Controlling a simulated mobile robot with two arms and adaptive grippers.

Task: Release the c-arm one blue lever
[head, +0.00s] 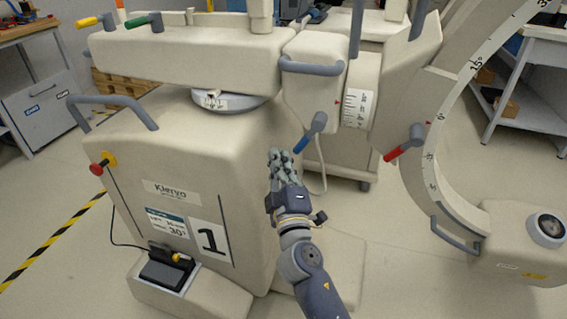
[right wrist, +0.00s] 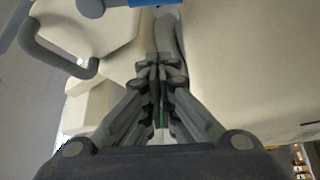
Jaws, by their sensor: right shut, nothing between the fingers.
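The c-arm cart marked 1 (head: 140,215) fills the middle of the head view. Its blue lever (head: 302,143) hangs from a dark grey hub on the front housing, its blue end pointing down and to the left. My right gripper (head: 278,154) is shut and empty. In the picture its fingertips are just left of and slightly below the lever's blue end; I see no contact. The right wrist view shows the closed fingertips (right wrist: 157,64), with a blue piece, likely the lever (right wrist: 90,8), cut off at the top edge. My left gripper is not in view.
A red lever (head: 397,150) sits to the right by the curved arm (head: 440,110). Yellow (head: 88,22) and green (head: 137,22) levers are at the top left. A grey handle (head: 312,67) crosses above the blue lever. Floor is open at lower right.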

